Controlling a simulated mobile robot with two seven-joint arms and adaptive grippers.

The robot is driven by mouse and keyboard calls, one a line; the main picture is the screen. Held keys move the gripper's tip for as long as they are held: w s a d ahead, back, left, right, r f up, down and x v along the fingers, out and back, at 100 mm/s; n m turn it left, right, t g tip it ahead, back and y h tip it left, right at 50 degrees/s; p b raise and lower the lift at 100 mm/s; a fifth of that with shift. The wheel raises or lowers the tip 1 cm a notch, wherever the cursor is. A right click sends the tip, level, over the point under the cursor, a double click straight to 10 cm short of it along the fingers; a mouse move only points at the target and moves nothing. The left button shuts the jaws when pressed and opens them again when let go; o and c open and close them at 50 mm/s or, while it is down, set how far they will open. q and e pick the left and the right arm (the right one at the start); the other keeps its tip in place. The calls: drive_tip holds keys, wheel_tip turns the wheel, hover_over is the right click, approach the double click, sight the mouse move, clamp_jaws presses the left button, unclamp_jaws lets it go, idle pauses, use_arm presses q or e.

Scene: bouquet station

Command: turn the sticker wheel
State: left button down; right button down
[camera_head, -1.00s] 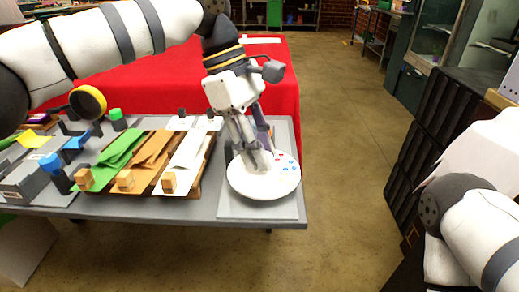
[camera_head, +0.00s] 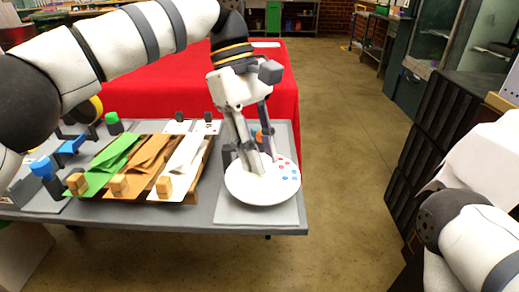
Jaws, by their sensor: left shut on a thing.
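The sticker wheel (camera_head: 262,192) is a white round disc lying flat on a grey base plate at the right end of the grey table. Small red and blue stickers (camera_head: 290,172) show on its right side. My left gripper (camera_head: 257,165) points down over the wheel, with its fingers closed in at the wheel's upper middle. What lies between the fingertips is hidden by them. My right arm shows at the lower right, but its gripper is out of frame.
Green, brown and white paper sheets (camera_head: 180,165) lie on a wooden rack (camera_head: 205,165) left of the wheel. Wooden blocks (camera_head: 118,185) sit at its front. A red-covered table (camera_head: 150,95) stands behind.

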use_arm(q)
drive_tip(key=shift+f, duration=0.1)
drive_tip(key=c, duration=1.3)
unclamp_jaws()
drive_tip(key=shift+c, duration=0.2)
drive_tip(key=v, duration=0.7)
drive_tip(key=shift+r, duration=0.3)
